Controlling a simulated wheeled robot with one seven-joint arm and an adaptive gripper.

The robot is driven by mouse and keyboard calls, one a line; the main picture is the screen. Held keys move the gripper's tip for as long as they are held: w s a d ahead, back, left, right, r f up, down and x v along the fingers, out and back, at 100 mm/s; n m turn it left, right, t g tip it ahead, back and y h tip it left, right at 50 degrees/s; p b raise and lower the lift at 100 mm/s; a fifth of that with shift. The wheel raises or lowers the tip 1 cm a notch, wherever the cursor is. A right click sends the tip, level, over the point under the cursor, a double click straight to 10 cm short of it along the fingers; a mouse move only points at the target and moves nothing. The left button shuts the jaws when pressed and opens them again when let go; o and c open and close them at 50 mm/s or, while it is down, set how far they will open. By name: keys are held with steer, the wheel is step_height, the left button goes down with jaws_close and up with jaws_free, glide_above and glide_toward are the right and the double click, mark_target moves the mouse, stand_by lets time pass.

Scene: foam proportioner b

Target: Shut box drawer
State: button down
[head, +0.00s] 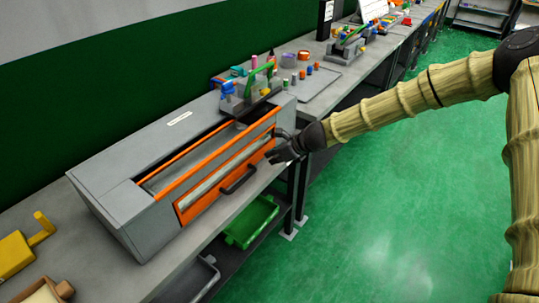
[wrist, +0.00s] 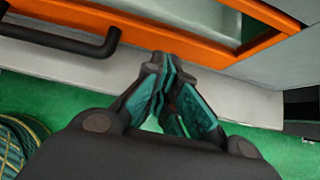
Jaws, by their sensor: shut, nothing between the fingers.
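A long grey box (head: 120,170) sits on the bench, with an orange-framed drawer (head: 205,191) in its front. The drawer front tilts or stands out a little from the box; how far I cannot tell. A black bar handle (head: 238,180) is on the drawer front. My gripper (head: 272,158) is shut and empty at the right end of the drawer front, to the right of the handle. In the wrist view my gripper (wrist: 162,60) has its fingertips close to the drawer's orange edge (wrist: 190,45), with the handle (wrist: 75,40) to the left. Whether they touch I cannot tell.
A grey fixture with coloured parts (head: 250,95) stands behind the box's right end. A green bin (head: 252,222) is on the shelf below the bench. A yellow object (head: 22,250) lies at the front left. The green floor at right is clear.

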steer(key=v, duration=1.1)
steer(key=shift+s+d+f, duration=0.2)
steer(key=shift+d+f, duration=0.05)
steer(key=shift+f, duration=0.1)
steer(key=s+d+f+n+g+h+p, duration=0.1)
steer(key=s+d+f+n+g+h, duration=0.3)
steer(key=s+f, duration=0.65)
steer(key=s+d+f+n+t+h+p, duration=0.1)
steer(key=s+f+n, duration=0.5)
steer(key=s+f, duration=0.4)
steer(key=s+d+f+n, duration=0.3)
steer(key=s+n, duration=0.2)
steer(key=s, duration=0.4)
steer(key=s+d+f+n+g+h+p, duration=0.1)
steer(key=s+d+f+n, duration=0.1)
steer(key=s+n, duration=0.3)
steer(key=s+d+f+n+g+h, duration=0.1)
steer(key=s+d+f+n, duration=0.2)
steer(key=s, duration=1)
steer(key=shift+d+f+n, duration=0.3)
steer(key=shift+d+n, duration=0.2)
steer(key=shift+n, duration=0.5)
